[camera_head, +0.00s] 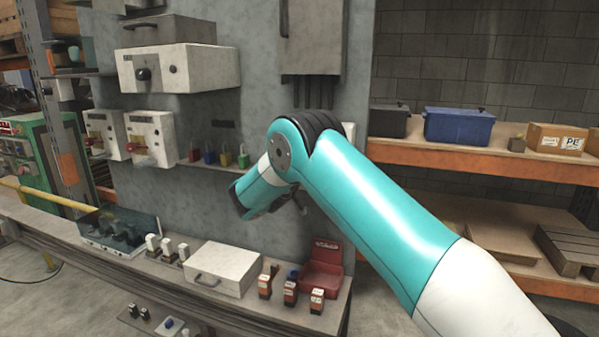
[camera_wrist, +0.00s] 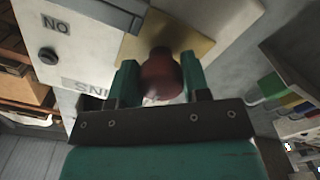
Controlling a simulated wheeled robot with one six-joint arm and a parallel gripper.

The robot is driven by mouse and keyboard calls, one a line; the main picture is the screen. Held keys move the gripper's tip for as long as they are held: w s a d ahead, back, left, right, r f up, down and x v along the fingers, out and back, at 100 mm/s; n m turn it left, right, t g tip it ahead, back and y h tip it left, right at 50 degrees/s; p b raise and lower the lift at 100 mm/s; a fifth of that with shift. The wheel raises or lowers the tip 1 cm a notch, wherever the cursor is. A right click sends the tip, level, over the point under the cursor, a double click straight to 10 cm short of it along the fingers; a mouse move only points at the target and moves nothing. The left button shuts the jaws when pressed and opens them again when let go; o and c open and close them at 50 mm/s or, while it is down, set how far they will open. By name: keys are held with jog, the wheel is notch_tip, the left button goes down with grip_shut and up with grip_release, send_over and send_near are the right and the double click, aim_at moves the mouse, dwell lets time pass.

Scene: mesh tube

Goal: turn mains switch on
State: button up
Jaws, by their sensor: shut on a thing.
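In the wrist view a dark red knob (camera_wrist: 161,76) sits between the green fingers of my gripper (camera_wrist: 161,85), which is shut on it. Behind the knob is a yellowish plate (camera_wrist: 130,50) on a pale box (camera_wrist: 85,50). The box bears an upside-down "ON" label (camera_wrist: 56,24) and a partly hidden label that seems to read "MAINS" (camera_wrist: 92,86). In the head view my turquoise arm covers the switch and my fingertips. A pale edge (camera_head: 349,131) shows just right of my arm's joint.
Coloured padlocks (camera_head: 227,159) hang left of my arm. White boxes with red handles (camera_head: 152,138) are mounted further left. A bench (camera_head: 90,262) below carries a white case (camera_head: 222,268) and a red box (camera_head: 321,268). Shelves with a blue crate (camera_head: 459,126) stand at right.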

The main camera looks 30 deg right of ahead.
jog(key=shift+w+f+m+b, duration=0.15)
jog(key=shift+m+b, duration=0.45)
jog(key=shift+b, duration=1.15)
jog(key=m+b, duration=0.1)
jog(key=b, duration=0.3)
jog(key=m+b, duration=0.2)
jog(key=b, duration=0.2)
jog(key=shift+a+f, duration=0.1)
jog(key=shift+f, duration=0.3)
jog(key=m+b, duration=0.2)
jog(key=b, duration=0.4)
jog(key=shift+r+m, duration=0.1)
jog(key=shift+m, duration=0.3)
jog(key=m+b, duration=0.3)
jog(key=b, duration=0.3)
jog(key=shift+r+m+b, duration=0.15)
jog(key=shift+m+b, duration=0.15)
jog(key=shift+b, duration=0.1)
jog(key=m+b, duration=0.3)
jog(key=b, duration=0.1)
jog(key=shift+r, duration=0.15)
jog(key=shift+r+m+b, duration=0.15)
jog(key=shift+m+b, duration=0.75)
jog(key=shift+m, duration=0.15)
jog(key=shift+r+m+b, duration=0.1)
jog(key=shift+m+b, duration=0.8)
jog(key=shift+m, duration=0.15)
